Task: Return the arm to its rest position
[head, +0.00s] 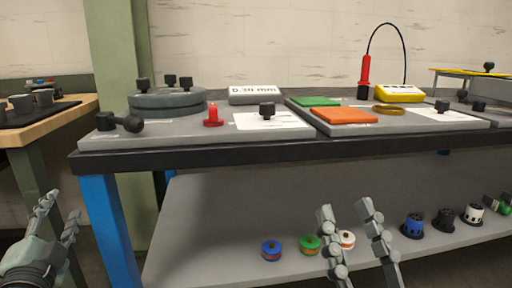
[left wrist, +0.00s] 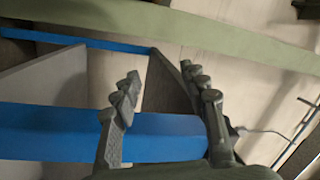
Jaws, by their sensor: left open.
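My left gripper (head: 62,205) is at the lower left of the head view, below table height and left of the blue table leg. Its two grey fingers stand apart with nothing between them. The left wrist view shows the same gripper (left wrist: 162,76) open and empty, with a blue beam and grey panels behind it. My right gripper (head: 345,207) is at the lower middle of the head view, in front of the lower shelf. Its fingers point up and stand apart, and no object shows held between them. Most of both arms is out of view.
The grey-topped workbench (head: 190,142) carries a red peg (head: 213,116), a green plate (head: 316,101), an orange plate (head: 344,116) and a yellow device (head: 400,93). Its lower shelf (head: 205,222) holds several small coloured parts. A wooden table (head: 80,106) stands at left. A green post (head: 120,60) rises behind.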

